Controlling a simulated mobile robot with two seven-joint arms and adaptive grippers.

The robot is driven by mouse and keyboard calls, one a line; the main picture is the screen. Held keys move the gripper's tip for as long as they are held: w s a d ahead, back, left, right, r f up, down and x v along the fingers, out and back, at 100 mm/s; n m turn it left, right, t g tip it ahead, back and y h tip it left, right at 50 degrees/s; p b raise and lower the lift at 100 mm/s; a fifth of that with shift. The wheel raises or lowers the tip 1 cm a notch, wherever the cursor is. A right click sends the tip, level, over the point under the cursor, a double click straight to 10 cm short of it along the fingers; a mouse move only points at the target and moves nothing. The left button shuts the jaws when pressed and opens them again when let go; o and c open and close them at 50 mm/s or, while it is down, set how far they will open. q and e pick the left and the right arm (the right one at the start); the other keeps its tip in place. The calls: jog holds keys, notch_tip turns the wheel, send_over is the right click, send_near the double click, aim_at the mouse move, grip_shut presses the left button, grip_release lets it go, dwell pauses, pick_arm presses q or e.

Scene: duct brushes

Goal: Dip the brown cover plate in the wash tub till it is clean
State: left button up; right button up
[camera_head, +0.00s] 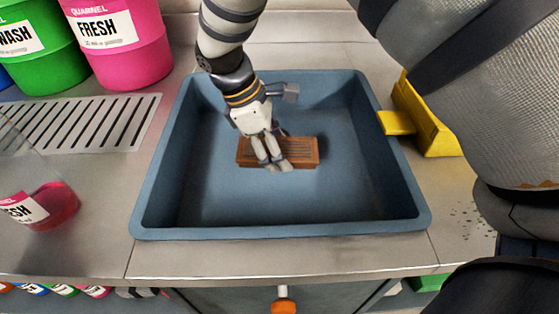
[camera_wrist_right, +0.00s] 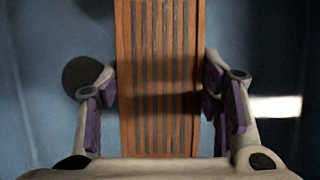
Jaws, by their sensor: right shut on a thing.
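The brown cover plate (camera_head: 304,151) is a rectangular slatted piece with dark grooves. It is low inside the blue wash tub (camera_head: 285,233), near the tub's middle. My right gripper (camera_head: 270,166) reaches down into the tub and is shut on the plate. In the right wrist view the plate (camera_wrist_right: 158,80) runs lengthwise between the two purple-padded fingers. I cannot tell whether the plate touches the tub floor or how much liquid is there. The plate's underside is hidden. My left gripper is not in view.
Green (camera_head: 40,60) and pink (camera_head: 120,55) buckets stand at the back left, near a slotted drain grate (camera_head: 95,122). A clear container with pink liquid (camera_head: 50,206) stands left of the tub. A yellow piece (camera_head: 425,115) sits at the tub's right rim. An orange knob (camera_head: 284,300) shows below the counter.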

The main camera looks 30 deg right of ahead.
notch_tip(320, 180, up, 8)
jog(key=shift+r+p, duration=0.2)
jog(key=shift+p, duration=0.7)
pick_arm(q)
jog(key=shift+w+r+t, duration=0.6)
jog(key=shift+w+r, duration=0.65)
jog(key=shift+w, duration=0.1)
pick_arm(e)
jog(key=shift+r, duration=2.35)
notch_tip(320, 180, up, 4)
